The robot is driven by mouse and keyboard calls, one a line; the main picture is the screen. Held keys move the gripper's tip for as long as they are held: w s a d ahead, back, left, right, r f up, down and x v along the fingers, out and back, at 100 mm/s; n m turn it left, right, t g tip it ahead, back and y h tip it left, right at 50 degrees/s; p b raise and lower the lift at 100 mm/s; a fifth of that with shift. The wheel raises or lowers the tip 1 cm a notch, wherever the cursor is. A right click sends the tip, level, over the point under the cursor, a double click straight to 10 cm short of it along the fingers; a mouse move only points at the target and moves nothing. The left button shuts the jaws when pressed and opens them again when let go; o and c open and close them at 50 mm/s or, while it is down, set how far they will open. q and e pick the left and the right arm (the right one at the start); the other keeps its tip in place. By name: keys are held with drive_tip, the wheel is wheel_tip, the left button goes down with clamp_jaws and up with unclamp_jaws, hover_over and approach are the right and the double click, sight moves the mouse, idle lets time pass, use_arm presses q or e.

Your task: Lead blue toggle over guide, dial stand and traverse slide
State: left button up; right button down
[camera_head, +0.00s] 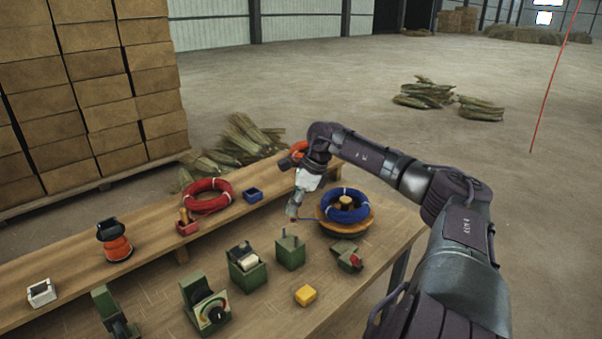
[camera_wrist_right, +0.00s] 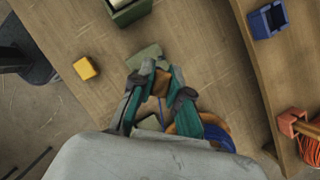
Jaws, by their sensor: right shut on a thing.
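My right gripper (camera_head: 293,212) reaches over the table just left of the blue coil (camera_head: 345,204), which lies on a round wooden spool (camera_head: 327,224). In the right wrist view its fingers (camera_wrist_right: 158,84) are shut on a small brown piece (camera_wrist_right: 162,80), apparently the blue cord's toggle. A green block with pegs (camera_head: 290,251), possibly the guide, stands just below the gripper. The dial stand (camera_head: 209,309) is green with a white-faced dial at the front. A green box with a white roller (camera_head: 246,268) stands between them. I cannot tell which fixture is the traverse slide. My left gripper is out of view.
A yellow block (camera_head: 305,295) and a green fixture with a red part (camera_head: 347,256) sit at the table's right. Another green fixture (camera_head: 114,313) is at front left. The raised back shelf holds a red coil (camera_head: 208,196), orange spool (camera_head: 115,242) and small blue box (camera_head: 253,195).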

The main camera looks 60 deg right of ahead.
use_arm(q)
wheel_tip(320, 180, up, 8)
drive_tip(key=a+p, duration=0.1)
drive_tip(key=p, duration=0.6)
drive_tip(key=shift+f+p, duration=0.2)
drive_tip(key=shift+p, duration=0.15)
use_arm(e)
drive_tip(key=w+a, duration=0.4)
drive_tip(key=a, duration=1.2)
drive_tip(key=w+a, duration=0.4)
drive_tip(key=a, duration=1.3)
drive_tip(key=w+a, duration=0.4)
drive_tip(key=a, duration=1.3)
drive_tip(key=shift+a, duration=0.15)
